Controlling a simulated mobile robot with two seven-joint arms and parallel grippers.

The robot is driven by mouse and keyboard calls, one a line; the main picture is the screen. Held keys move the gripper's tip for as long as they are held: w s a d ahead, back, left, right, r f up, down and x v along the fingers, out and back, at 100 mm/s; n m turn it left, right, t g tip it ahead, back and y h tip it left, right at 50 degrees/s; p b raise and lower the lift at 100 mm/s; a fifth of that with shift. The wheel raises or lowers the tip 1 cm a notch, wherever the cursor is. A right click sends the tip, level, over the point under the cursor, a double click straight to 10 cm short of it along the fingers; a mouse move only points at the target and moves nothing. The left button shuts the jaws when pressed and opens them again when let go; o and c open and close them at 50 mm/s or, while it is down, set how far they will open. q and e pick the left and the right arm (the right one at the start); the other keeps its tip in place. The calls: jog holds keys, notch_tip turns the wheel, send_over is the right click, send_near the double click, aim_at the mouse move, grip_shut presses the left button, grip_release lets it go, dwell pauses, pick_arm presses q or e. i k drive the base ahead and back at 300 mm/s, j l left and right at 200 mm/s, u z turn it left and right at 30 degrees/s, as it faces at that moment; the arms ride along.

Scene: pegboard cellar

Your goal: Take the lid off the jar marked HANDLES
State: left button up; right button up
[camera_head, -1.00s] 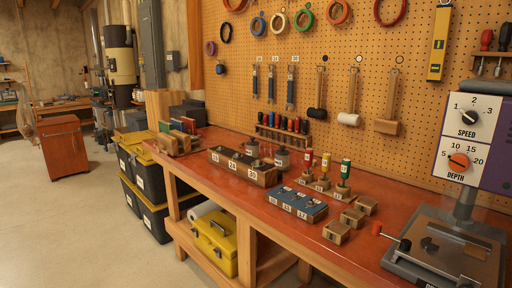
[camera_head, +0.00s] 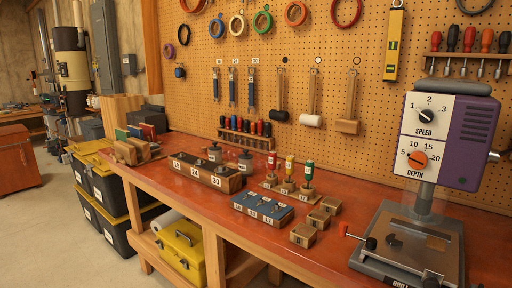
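No jar with a readable HANDLES mark shows in the head view. Two small grey knobbed pieces, one at the left (camera_head: 214,153) and one at the right (camera_head: 245,162), stand on the bench behind the long wooden block. I cannot tell whether they are jars, and I can read no label on them. Neither of my grippers is in view.
The red-topped workbench (camera_head: 335,203) carries a numbered wooden block (camera_head: 205,176), a blue block (camera_head: 262,208), small wooden blocks (camera_head: 303,235), colored-handled tools (camera_head: 289,170) and a drill press (camera_head: 445,140). Black bins with yellow lids (camera_head: 112,205) stand at left. Floor at lower left is clear.

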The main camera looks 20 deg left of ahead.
aim_at(215, 147)
jog(key=j+z, duration=0.95)
jog(key=j, duration=0.55)
jog(key=j+z, duration=0.1)
jog(key=j, duration=0.45)
jog(key=k+j, duration=0.15)
jog(key=j, duration=0.35)
jog(key=k+j+z, duration=0.15)
jog(key=j, duration=0.4)
jog(key=i, duration=0.05)
